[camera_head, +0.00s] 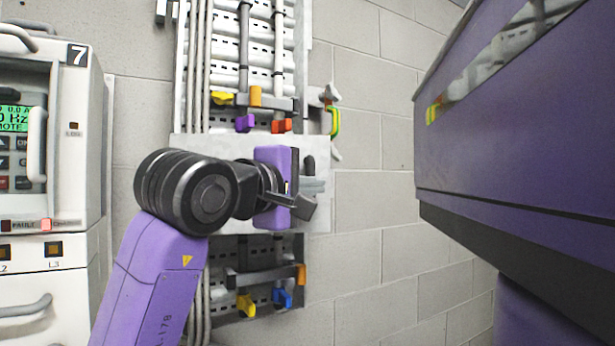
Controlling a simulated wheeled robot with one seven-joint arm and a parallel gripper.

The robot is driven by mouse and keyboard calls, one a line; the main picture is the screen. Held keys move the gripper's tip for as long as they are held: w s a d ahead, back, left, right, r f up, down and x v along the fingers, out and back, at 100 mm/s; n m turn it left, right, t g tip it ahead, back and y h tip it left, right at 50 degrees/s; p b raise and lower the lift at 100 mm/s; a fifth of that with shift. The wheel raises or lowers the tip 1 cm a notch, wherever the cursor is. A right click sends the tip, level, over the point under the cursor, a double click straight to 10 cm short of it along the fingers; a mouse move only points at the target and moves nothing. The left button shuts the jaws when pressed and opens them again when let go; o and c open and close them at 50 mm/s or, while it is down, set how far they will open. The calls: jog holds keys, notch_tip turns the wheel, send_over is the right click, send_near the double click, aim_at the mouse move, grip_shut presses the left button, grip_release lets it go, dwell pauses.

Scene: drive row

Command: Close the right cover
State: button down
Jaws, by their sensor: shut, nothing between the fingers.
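No part in view can be told for certain as the right cover. The white drive unit (85,140) marked 7 stands at the left, cut off by the picture edge. Its front has a framed panel with a light upright handle (37,145) beside a green display (13,118). I cannot tell whether this panel is a cover or how far it stands open. My gripper (303,207) is shut and empty, right of the drive unit and clear of it. It shows in front of a pale flat plate (185,148) on the wall; the gap between them is unclear.
Upright cables and a slotted rack (262,55) run up the block wall (370,130), with coloured clips above and below the plate. A lower cabinet handle (25,308) juts out at bottom left. A large purple body fills the right side, close to the camera.

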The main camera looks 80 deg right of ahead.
jog(key=w+d+p, duration=0.1)
jog(key=d+p, duration=0.2)
jog(key=d, duration=0.8)
jog(key=shift+w, duration=0.1)
